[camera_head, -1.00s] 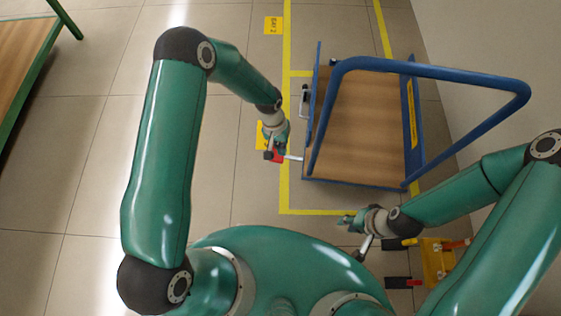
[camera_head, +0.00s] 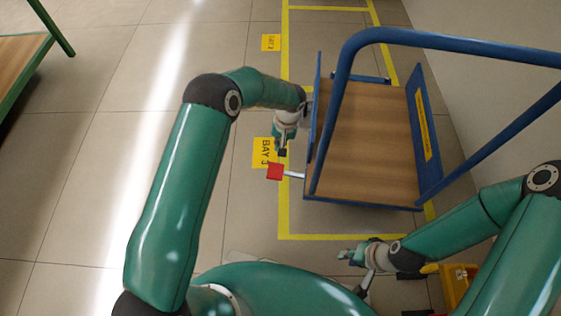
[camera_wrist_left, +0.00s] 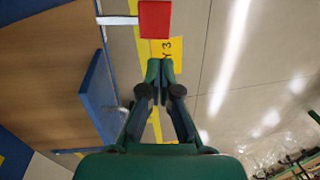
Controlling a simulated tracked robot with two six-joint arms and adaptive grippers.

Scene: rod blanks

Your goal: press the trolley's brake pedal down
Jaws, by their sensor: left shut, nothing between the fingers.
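The trolley (camera_head: 365,135) has a brown wooden deck, blue ends and a tall blue handle. Its brake pedal (camera_head: 275,172) is a red block on a pale metal lever sticking out from the trolley's left side. The pedal also shows at the top of the left wrist view (camera_wrist_left: 155,20). My left gripper (camera_head: 282,152) is shut and empty beside that side, just beyond the pedal in the head view. In the left wrist view its fingertips (camera_wrist_left: 160,68) are together, with a visible gap to the pedal. My right gripper (camera_head: 345,254) is low, near the trolley's front; its finger opening is unclear.
Yellow tape (camera_head: 284,215) outlines the bay around the trolley, with a yellow BAY 3 label (camera_head: 262,152) near the pedal. A wall stands at the right. A yellow holder (camera_head: 457,283) is by my right arm.

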